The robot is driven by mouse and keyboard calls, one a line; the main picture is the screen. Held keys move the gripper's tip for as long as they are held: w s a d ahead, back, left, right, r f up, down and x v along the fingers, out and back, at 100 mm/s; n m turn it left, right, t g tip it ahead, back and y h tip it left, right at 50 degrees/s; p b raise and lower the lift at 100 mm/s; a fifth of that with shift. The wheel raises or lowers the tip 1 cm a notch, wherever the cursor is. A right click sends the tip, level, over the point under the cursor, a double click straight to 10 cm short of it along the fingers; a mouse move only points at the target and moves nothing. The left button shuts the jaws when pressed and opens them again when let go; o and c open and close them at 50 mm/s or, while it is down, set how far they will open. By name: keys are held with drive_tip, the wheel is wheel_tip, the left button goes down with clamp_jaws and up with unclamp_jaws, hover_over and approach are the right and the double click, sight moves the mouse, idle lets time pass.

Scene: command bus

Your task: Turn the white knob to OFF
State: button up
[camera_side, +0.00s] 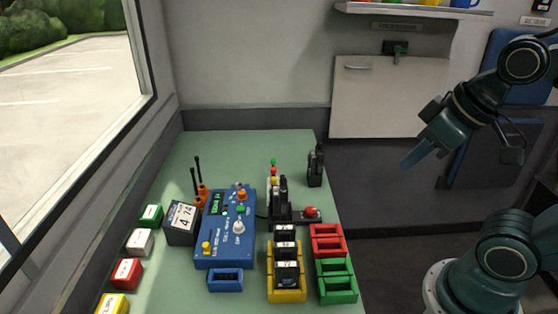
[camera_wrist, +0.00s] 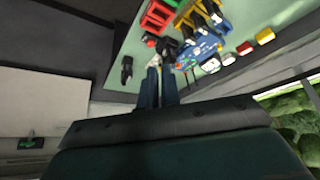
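The white knob (camera_side: 238,228) sits on the right part of the blue panel (camera_side: 214,250), below an orange knob (camera_side: 241,194). The panel lies on the green table; its lettering is too small to read. My gripper (camera_side: 405,164) is in the air to the right of the table, well away from the panel. In the wrist view its two fingers (camera_wrist: 158,76) stand close together with nothing visible held between them. The blue panel (camera_wrist: 201,50) also shows in the wrist view, but I cannot make out the white knob there.
A yellow tray (camera_side: 287,296) with black blocks, a red tray (camera_side: 328,256) and a green tray (camera_side: 353,297) stand right of the panel. A black stand with a red button (camera_side: 312,211) is behind them. Several coloured blocks line the left edge. The air between gripper and table is clear.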

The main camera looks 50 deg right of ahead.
drive_tip(key=o, duration=0.7)
drive_tip(key=shift+w+r, duration=0.1)
drive_tip(key=shift+w, duration=0.05)
drive_tip(key=shift+w+a+r, duration=0.1)
drive_tip(key=shift+w, duration=0.2)
drive_tip(key=m+g, duration=0.6)
drive_tip(key=m, duration=1.2)
hover_over(238, 224)
wheel_tip(238, 224, down, 13)
wheel_tip(238, 224, down, 14)
drive_tip(key=shift+r, duration=0.25)
